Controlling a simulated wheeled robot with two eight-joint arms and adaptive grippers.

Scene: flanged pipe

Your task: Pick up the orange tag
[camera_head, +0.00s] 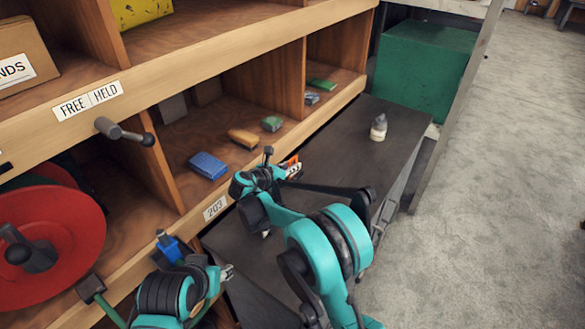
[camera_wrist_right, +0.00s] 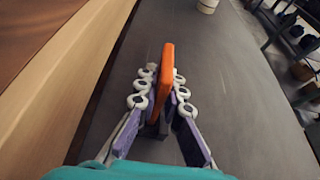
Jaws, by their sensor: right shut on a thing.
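The orange tag (camera_wrist_right: 166,80) stands edge-on between the fingers of my right gripper (camera_wrist_right: 160,88) in the right wrist view. The gripper is shut on it. In the head view a small orange and white end of the tag (camera_head: 293,162) shows beside my right gripper (camera_head: 289,171), over the dark bench by the shelf front. I cannot tell how far it is above the bench. My left gripper (camera_head: 228,272) is low in the head view, near the shelf edge; its fingers are too small to read.
A wooden shelf (camera_head: 150,85) holds a blue block (camera_head: 208,165), a tan block (camera_head: 243,138) and green pieces. A red reel (camera_head: 75,235) is at left and a green box (camera_head: 425,65) behind.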

